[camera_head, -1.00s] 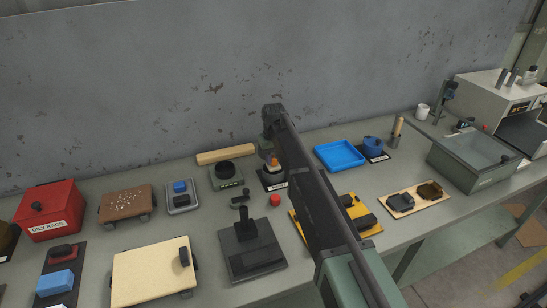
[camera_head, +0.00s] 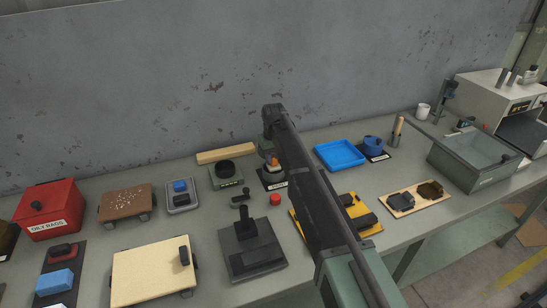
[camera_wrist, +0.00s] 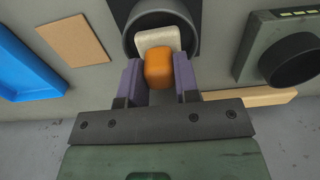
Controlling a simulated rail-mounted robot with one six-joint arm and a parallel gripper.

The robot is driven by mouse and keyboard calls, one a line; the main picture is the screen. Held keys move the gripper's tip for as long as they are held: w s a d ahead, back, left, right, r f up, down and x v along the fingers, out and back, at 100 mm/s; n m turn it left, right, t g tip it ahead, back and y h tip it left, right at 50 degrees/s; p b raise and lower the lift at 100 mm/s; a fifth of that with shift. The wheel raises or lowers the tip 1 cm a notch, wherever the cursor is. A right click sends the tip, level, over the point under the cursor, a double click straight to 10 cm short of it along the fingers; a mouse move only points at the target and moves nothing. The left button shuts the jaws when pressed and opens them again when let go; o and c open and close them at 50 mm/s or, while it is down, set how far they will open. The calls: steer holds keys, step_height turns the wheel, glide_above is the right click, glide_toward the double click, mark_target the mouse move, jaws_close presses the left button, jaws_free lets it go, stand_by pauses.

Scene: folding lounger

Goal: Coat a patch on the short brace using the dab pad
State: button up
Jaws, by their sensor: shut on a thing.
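The dab pad (camera_wrist: 159,68) has an orange grip and a whitish pad. In the wrist view my gripper (camera_wrist: 158,78) is shut on the orange grip, with one purple finger on each side. The whitish end sits within the rim of a dark round cup (camera_wrist: 128,38). In the head view the orange grip (camera_head: 272,160) shows small beside my arm, above a black labelled base (camera_head: 268,178). My arm hides most of the gripper there. A flat tan piece (camera_wrist: 75,40) lies nearby in the wrist view; I cannot tell whether it is the short brace.
A blue tray (camera_head: 339,154) lies right of the cup. A grey box with a black ring (camera_head: 226,174) and a pale wooden bar (camera_head: 226,154) are to its left. A black upright-handled fixture (camera_head: 251,250) and a yellow fixture (camera_head: 337,216) stand in front.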

mark_target(273, 156)
steer(key=shift+f+b, duration=0.4)
stand_by(1.1)
step_height(273, 156, up, 7)
steer(key=p, duration=0.7)
steer(key=shift+r, duration=0.1)
